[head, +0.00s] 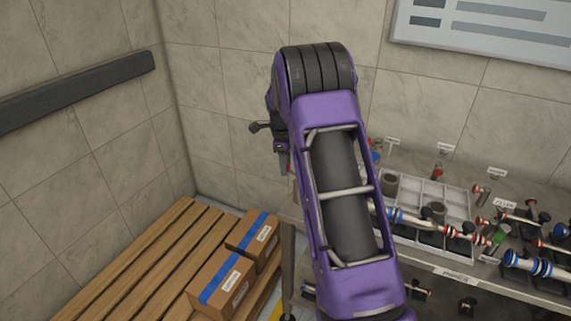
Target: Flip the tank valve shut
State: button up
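My purple arm fills the middle of the head view and blocks part of the bench. Small dark and purple parts (281,146) stick out at the arm's left side and may belong to my gripper, but the fingers cannot be made out. No tank or tank valve can be clearly picked out. Several small fittings with red or blue ends lie on the grey bench (470,281) at the right, among them a red-topped one (437,175) near the back. The bench area behind my arm is hidden.
A grey compartment tray (408,185) holding dark cylinders stands on the bench, with larger blue-and-white fittings (535,265) at its right. Two cardboard boxes (220,283) with blue tape sit on a wooden slatted pallet (135,262) at lower left. Tiled walls close the corner.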

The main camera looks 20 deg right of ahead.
grip_shut()
dwell(1.0)
